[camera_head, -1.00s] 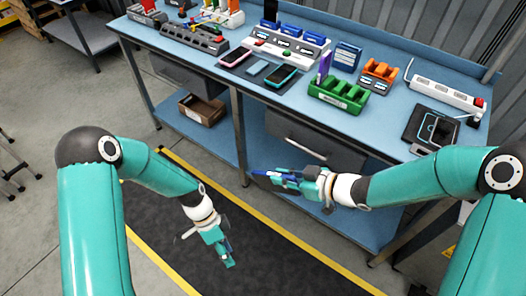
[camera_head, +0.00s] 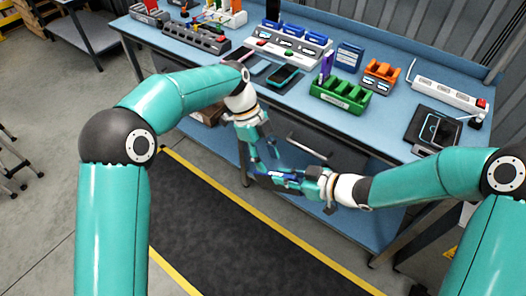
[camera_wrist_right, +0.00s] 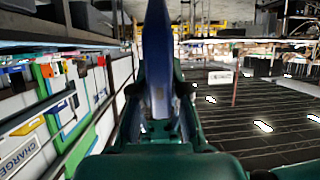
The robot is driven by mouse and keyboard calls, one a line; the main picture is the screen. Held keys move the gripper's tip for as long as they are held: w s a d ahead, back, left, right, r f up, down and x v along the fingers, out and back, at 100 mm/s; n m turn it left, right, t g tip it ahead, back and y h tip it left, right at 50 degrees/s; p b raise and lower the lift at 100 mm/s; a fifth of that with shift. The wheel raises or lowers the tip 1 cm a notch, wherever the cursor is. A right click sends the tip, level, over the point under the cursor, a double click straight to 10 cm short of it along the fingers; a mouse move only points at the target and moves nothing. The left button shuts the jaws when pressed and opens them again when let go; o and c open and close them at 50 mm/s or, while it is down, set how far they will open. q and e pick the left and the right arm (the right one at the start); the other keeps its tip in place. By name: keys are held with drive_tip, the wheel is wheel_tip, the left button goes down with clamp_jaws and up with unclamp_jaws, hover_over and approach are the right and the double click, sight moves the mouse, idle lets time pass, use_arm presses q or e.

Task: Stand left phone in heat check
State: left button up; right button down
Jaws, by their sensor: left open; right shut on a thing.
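My right gripper (camera_head: 283,178) is shut on a thin dark-blue phone-like slab (camera_wrist_right: 158,55), held in front of the bench edge; in the wrist view the slab stands upright between the fingers. My left gripper (camera_head: 265,155) is open and points down just above it; whether it touches the slab I cannot tell. A dark phone with a teal edge (camera_head: 285,76) lies flat on the bench; another with a pink edge (camera_head: 233,64) lies left of it, partly hidden by my left wrist. No heat check label is readable.
On the blue bench stand a green slotted rack (camera_head: 340,94) with a purple slab (camera_head: 327,63), an orange rack (camera_head: 381,75), a white dock with blue units (camera_head: 290,45), a power strip (camera_head: 448,93) and a black pad (camera_head: 432,130).

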sight(281, 191)
use_arm(q)
drive_tip(key=x, duration=1)
drive_tip(key=shift+s+f, duration=0.15)
drive_tip(key=shift+f, duration=0.05)
clamp_jaws()
drive_tip(key=shift+d, duration=0.1)
use_arm(e)
drive_tip(key=c, duration=1.1)
unclamp_jaws()
drive_tip(key=shift+d, duration=0.1)
